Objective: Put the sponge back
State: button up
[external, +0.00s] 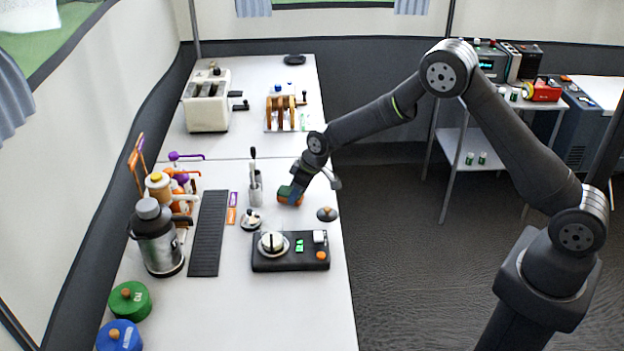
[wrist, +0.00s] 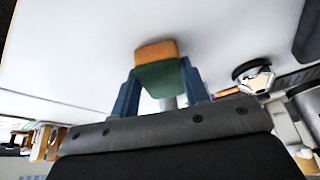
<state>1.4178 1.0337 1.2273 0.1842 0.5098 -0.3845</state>
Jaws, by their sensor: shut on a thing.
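The sponge (external: 290,195) is a small block, part orange and part green. It is at my gripper's tip over the white counter (external: 230,312), right of a grey holder with upright tools. In the wrist view the sponge (wrist: 157,68) sits between the two blue fingers of my gripper (wrist: 160,85), orange side beyond the green. My gripper (external: 296,190) is shut on it. I cannot tell whether the sponge touches the counter. No place marked for the sponge can be made out with certainty.
A black device with a dial (external: 291,251) and a dark round knob-like piece (external: 327,214) lie nearer the front. A grey cup with tools (external: 255,190) stands close left. A dark ribbed mat (external: 208,233) and a metal flask (external: 157,238) are further left. Counter behind is partly clear.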

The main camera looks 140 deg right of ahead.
jog(key=o, duration=0.9)
jog(key=shift+f, duration=0.15)
jog(key=v, duration=1.2)
